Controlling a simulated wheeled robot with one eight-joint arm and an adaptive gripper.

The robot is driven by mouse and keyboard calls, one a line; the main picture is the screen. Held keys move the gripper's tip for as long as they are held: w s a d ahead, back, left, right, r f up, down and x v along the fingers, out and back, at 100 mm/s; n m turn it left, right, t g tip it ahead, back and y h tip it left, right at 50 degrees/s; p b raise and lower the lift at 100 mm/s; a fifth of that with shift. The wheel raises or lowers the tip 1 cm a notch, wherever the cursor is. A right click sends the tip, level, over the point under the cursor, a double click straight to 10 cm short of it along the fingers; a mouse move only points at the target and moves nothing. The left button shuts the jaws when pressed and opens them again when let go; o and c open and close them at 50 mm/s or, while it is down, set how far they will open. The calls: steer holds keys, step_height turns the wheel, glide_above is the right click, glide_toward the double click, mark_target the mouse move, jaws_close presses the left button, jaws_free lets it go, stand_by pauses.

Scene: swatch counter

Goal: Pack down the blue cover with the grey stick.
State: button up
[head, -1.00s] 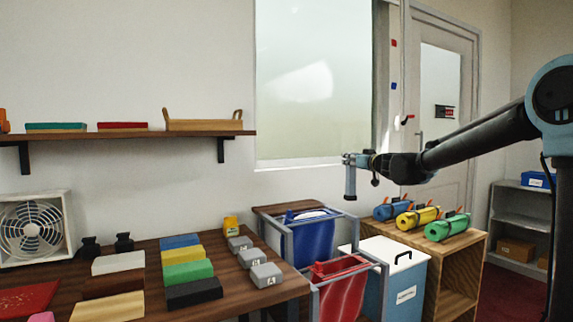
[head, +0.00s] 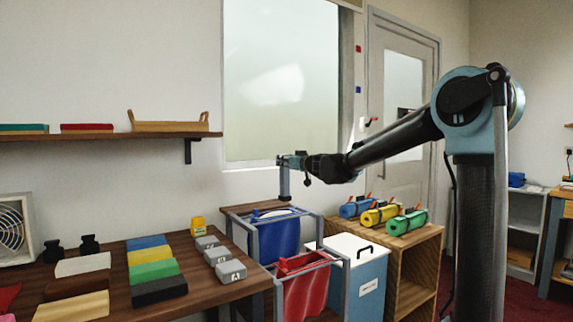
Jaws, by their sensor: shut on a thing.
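My gripper (head: 291,162) is in front of the window, shut on the grey stick (head: 284,184), which hangs upright below it. The blue cover (head: 277,236) hangs in a grey frame, bunched at its top, right of the counter. The stick's lower end shows just above the blue cover in the picture; I cannot tell whether they touch. A red cover (head: 306,291) hangs in a nearer frame.
A white-lidded blue bin (head: 362,282) stands right of the covers. A wooden cabinet (head: 427,262) holds blue, yellow and green rolls. The counter (head: 205,284) at left carries coloured blocks and grey weights. A wall shelf (head: 95,136) is above it.

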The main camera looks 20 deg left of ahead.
mark_target(287, 191)
steer(key=shift+f, duration=1.95)
steer(key=shift+f, duration=4.5)
step_height(287, 191, up, 11)
steer(key=shift+r, duration=0.1)
